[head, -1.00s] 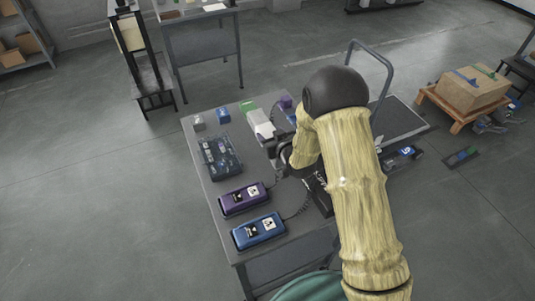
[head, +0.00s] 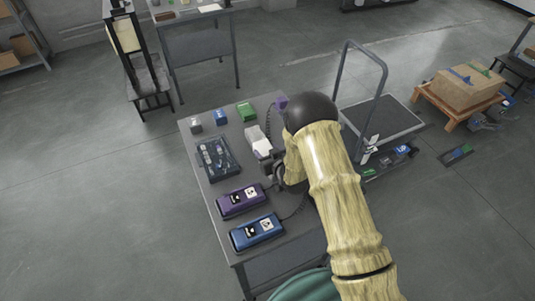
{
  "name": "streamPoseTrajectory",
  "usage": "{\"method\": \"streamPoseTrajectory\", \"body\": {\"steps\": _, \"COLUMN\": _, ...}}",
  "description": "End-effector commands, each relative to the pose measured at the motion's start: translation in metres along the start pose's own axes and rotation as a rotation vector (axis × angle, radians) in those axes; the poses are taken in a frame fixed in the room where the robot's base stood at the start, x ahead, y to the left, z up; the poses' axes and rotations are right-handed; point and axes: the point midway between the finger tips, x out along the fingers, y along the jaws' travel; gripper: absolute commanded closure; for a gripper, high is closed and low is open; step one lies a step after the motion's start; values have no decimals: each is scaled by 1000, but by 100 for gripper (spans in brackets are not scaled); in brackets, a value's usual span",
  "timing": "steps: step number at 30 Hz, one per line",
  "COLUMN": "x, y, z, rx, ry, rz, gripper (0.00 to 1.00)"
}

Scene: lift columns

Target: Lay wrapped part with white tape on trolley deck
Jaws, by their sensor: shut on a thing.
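A pale, whitish block (head: 257,138), which looks like the wrapped part, is at my gripper (head: 268,162) over the middle of the table. The gripper is dark and partly hidden by my forearm. It appears shut on the near end of the block. The tape on the block is too small to make out, and I cannot tell how far it is above the tabletop. The trolley (head: 374,82) stands beyond the table to the right, with a dark flat deck (head: 394,116).
The table (head: 222,186) holds a purple case (head: 241,201), a blue case (head: 257,232), a dark tray (head: 218,158), and small grey (head: 195,125), blue (head: 220,117) and green (head: 246,112) blocks. A carton (head: 465,88) sits on a pallet at right. The visible deck area is bare.

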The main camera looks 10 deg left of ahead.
Motion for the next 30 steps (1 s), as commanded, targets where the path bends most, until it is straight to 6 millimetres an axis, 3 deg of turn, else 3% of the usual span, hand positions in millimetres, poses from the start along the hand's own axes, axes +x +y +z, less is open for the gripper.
{"method": "streamPoseTrajectory", "body": {"steps": 5, "x": 6, "y": 0, "z": 14, "rx": 0, "ry": 5, "rz": 0, "gripper": 85}}
{"method": "streamPoseTrajectory", "body": {"steps": 17, "x": 8, "y": 0, "z": 18, "rx": 0, "ry": 5, "rz": 0, "gripper": 85}}
{"method": "streamPoseTrajectory", "body": {"steps": 18, "x": 7, "y": 0, "z": 18, "rx": 0, "ry": 1, "rz": 0, "gripper": 36}}
{"method": "streamPoseTrajectory", "body": {"steps": 20, "x": 7, "y": 0, "z": 18, "rx": 0, "ry": 1, "rz": 0, "gripper": 24}}
{"method": "streamPoseTrajectory", "body": {"steps": 30, "x": 6, "y": 0, "z": 17, "rx": 0, "ry": 1, "rz": 0, "gripper": 22}}
